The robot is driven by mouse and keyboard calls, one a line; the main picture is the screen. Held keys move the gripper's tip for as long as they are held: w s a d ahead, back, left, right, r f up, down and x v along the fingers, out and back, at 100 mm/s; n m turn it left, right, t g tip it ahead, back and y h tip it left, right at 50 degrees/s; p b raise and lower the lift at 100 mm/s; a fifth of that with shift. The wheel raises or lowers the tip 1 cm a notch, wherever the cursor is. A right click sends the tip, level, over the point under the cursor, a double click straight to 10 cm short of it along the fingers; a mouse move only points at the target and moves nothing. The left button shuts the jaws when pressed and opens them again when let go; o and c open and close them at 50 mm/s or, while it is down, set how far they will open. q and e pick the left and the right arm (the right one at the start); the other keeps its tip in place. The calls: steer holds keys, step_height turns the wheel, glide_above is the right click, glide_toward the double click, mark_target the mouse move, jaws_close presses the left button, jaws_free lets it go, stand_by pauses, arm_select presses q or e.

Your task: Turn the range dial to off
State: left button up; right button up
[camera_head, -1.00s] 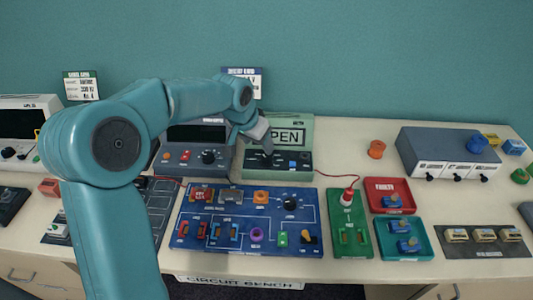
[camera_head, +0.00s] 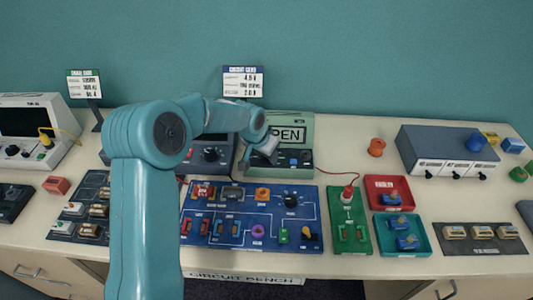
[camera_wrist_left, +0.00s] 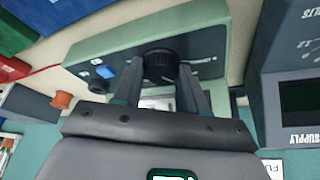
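The range dial (camera_wrist_left: 160,62) is a black round knob on the front panel of a pale green meter (camera_head: 297,121). The meter also shows in the left wrist view (camera_wrist_left: 205,32). In the head view my left gripper (camera_head: 268,154) is at the left part of the meter's panel and hides the dial. In the left wrist view my left gripper (camera_wrist_left: 160,78) is open, with one finger on each side of the dial. I cannot tell whether the fingers touch it. The dial's pointer is not readable. My right gripper is not in view.
A blue button (camera_wrist_left: 106,71) and a black socket sit beside the dial. A dark power supply (camera_head: 212,153) stands left of the meter. The blue circuit board (camera_head: 270,228) lies in front, with a red lead (camera_head: 350,184) to its right. A sign (camera_head: 243,81) stands behind.

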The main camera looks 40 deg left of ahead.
arm_select(q)
steer(key=shift+m, duration=0.4)
steer(key=shift+a+m+h, duration=0.1)
steer(key=shift+m+h, duration=0.3)
steer(key=shift+m, duration=0.2)
steer(key=m+h+b, duration=0.1)
steer(key=m, duration=0.1)
steer(key=shift+w+f+m, duration=0.1)
steer(key=shift+w+m, duration=0.05)
steer(key=shift+m, duration=0.25)
steer(key=shift+a+m+g+h+b, duration=0.1)
steer(key=shift+m+g+h+b, duration=0.35)
steer(key=shift+m, duration=0.65)
steer(key=o, duration=1)
steer(key=shift+o, duration=0.2)
